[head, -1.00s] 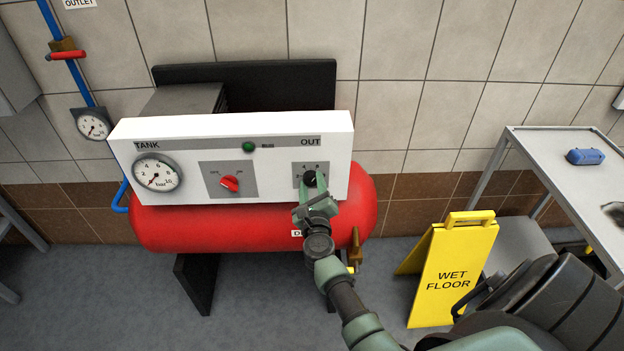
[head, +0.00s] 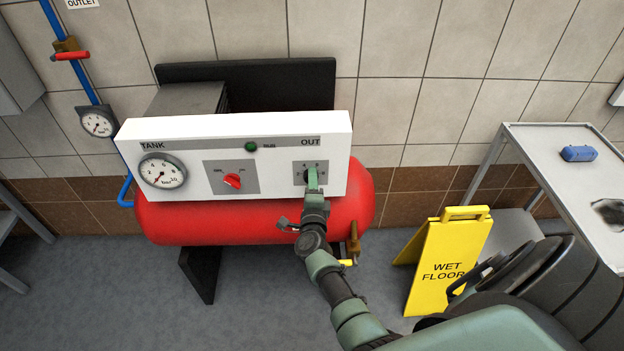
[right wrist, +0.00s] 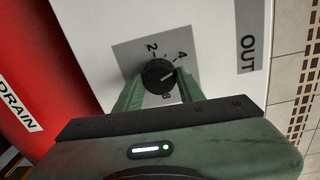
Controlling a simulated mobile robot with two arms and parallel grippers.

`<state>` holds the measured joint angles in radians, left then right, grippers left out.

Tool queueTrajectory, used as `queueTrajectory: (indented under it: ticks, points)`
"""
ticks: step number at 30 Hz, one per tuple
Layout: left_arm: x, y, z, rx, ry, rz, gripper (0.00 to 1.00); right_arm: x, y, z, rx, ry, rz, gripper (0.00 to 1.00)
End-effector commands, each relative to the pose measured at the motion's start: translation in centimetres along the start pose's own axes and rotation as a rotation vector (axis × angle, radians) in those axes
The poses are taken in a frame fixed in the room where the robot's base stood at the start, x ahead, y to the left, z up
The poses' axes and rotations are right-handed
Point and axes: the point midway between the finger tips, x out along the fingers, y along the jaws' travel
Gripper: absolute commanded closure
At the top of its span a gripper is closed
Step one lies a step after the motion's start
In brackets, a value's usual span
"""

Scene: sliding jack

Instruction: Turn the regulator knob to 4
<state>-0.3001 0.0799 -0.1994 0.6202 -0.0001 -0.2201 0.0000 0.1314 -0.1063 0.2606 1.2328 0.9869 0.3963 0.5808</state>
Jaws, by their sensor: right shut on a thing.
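The regulator knob (right wrist: 158,76) is a round black dial on a grey plate (right wrist: 128,56) under the OUT label. In the right wrist view its pale mark points right, close to the 4 and slightly to its lower side; the exact reading is unclear. The figures 2 and 4 show, and another figure is partly covered. My right gripper (right wrist: 159,86) is shut on the knob, one finger on each side. In the head view my right gripper (head: 312,180) covers much of the knob at the panel's right end. My left gripper is out of view.
The white panel (head: 280,133) also has a tank gauge (head: 162,171) and a red switch (head: 232,181). The red tank (head: 180,222) lies below. A yellow wet-floor sign (head: 447,262) and a grey trolley (head: 545,137) stand right of my arm.

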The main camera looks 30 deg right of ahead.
Motion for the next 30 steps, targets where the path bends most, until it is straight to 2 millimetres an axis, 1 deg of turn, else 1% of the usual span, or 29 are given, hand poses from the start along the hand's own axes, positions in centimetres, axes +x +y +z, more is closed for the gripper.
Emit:
queueTrajectory:
  ticks: [3, 10, 26, 27, 29, 30]
  points:
    - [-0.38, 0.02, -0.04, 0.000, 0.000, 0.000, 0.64, -0.08, 0.08, 0.09, -0.062, 0.002, 0.003, 1.00]
    - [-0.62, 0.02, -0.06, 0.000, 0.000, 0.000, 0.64, -0.08, 0.16, 0.04, -0.138, 0.006, 0.001, 1.00]
    - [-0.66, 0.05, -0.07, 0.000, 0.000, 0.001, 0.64, -0.08, 0.21, 0.03, -0.161, 0.008, 0.000, 1.00]
    - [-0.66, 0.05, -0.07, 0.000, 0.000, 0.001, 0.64, -0.09, 0.21, 0.03, -0.161, 0.008, 0.000, 0.56]
    - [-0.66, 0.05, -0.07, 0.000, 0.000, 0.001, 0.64, -0.08, 0.19, 0.02, -0.161, 0.008, 0.000, 0.40]
    - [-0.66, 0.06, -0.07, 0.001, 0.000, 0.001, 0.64, -0.07, 0.17, 0.03, -0.161, 0.008, -0.001, 0.40]
